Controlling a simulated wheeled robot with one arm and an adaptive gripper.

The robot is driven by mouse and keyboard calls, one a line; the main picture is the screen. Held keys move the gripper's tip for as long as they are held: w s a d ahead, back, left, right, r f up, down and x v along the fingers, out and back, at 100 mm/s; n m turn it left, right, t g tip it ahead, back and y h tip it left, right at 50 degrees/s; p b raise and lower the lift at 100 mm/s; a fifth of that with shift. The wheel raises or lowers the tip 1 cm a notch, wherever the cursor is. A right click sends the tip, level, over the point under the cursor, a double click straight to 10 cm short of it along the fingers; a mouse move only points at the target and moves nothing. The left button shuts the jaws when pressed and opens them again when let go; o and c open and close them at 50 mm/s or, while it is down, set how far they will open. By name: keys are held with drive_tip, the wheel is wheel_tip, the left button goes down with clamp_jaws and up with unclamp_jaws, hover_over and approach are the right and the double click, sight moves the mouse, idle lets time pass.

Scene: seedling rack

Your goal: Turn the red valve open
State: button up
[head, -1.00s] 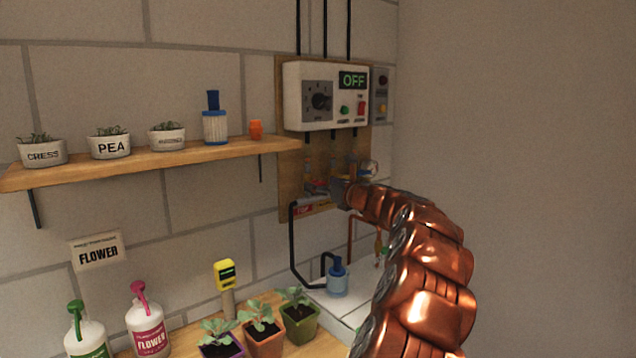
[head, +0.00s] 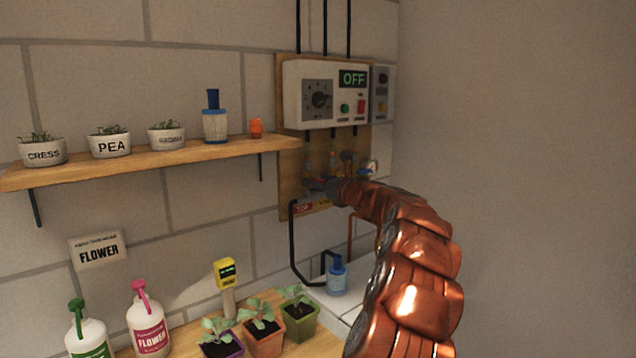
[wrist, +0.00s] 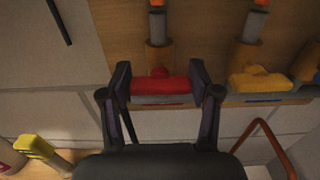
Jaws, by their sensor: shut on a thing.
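The red valve (wrist: 160,85) is a red handle on a grey pipe fitting, lying crosswise between the two fingers of my gripper (wrist: 160,92) in the wrist view. The fingers are on its left and right ends and closed on it. In the head view my gripper (head: 322,186) reaches the pipes on the wooden board under the control box. There my own arm and gripper hide most of the red handle.
A yellow valve (wrist: 259,80) sits close to the right of the red one, with a blue one (wrist: 305,62) at the right edge. A control box (head: 325,95) reading OFF hangs above. A shelf (head: 190,155) with pots is to the left.

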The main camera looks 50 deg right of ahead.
drive_tip(key=shift+c, duration=1.4)
drive_tip(key=shift+n, duration=0.3)
drive_tip(key=shift+a+n, duration=0.1)
drive_tip(key=shift+n, duration=0.5)
drive_tip(key=n+b, duration=0.2)
drive_tip(key=n, duration=0.3)
drive_tip(key=shift+f+b, duration=0.3)
drive_tip(key=shift+b, duration=0.1)
drive_tip(key=n+b, duration=0.4)
drive_tip(key=n, duration=0.1)
drive_tip(key=shift+a+f+n, duration=0.1)
drive_tip(key=shift+a+n, duration=0.05)
drive_tip(key=shift+n, duration=0.15)
drive_tip(key=n+b, duration=0.2)
drive_tip(key=n, duration=0.2)
drive_tip(key=shift+b, duration=0.4)
drive_tip(key=shift+n+b, duration=0.4)
drive_tip(key=shift+n, duration=0.3)
